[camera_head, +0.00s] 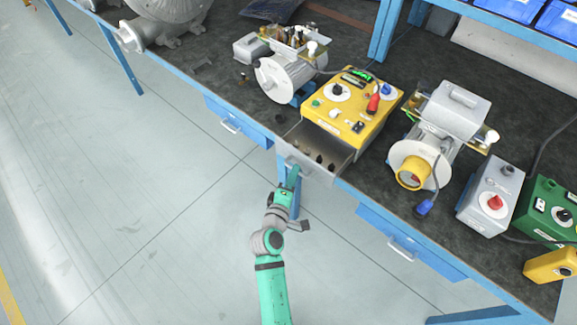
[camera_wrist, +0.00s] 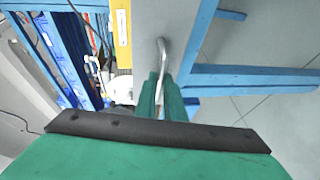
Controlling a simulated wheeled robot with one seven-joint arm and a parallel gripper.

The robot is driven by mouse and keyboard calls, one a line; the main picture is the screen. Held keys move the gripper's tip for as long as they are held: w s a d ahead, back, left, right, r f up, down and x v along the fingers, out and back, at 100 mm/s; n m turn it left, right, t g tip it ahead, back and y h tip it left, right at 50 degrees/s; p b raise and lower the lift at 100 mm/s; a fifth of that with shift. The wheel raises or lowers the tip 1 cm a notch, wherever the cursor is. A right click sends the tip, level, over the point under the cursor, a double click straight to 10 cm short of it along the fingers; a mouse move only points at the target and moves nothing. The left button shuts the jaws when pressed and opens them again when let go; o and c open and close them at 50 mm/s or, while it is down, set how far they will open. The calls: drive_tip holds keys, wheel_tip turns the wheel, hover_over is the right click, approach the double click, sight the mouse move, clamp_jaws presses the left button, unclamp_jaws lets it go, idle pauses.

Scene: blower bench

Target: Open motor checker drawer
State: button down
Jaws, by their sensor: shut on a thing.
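My gripper (camera_head: 290,180) is at the drawer's front, below the bench edge. In the wrist view my green gripper fingers (camera_wrist: 159,92) are shut on the drawer's metal handle (camera_wrist: 162,52). The yellow side of the checker (camera_wrist: 122,35) shows at the upper left there. The fingertips are small in the head view.
The dark bench (camera_head: 190,75) has blue drawers under its edge. Motors stand left (camera_head: 287,77) and right (camera_head: 420,160) of the checker. A grey box (camera_head: 490,195) and a green box (camera_head: 543,210) are at the right. The floor in front is clear.

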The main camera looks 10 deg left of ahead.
drive_tip(key=shift+s+a, duration=0.35)
drive_tip(key=shift+a, duration=0.25)
drive_tip(key=c, duration=1.8)
unclamp_jaws()
drive_tip(key=shift+c, duration=0.2)
drive_tip(key=shift+d, duration=0.15)
drive_tip(key=shift+d, duration=0.1)
drive_tip(key=v, duration=1)
drive_tip(key=shift+s, duration=0.35)
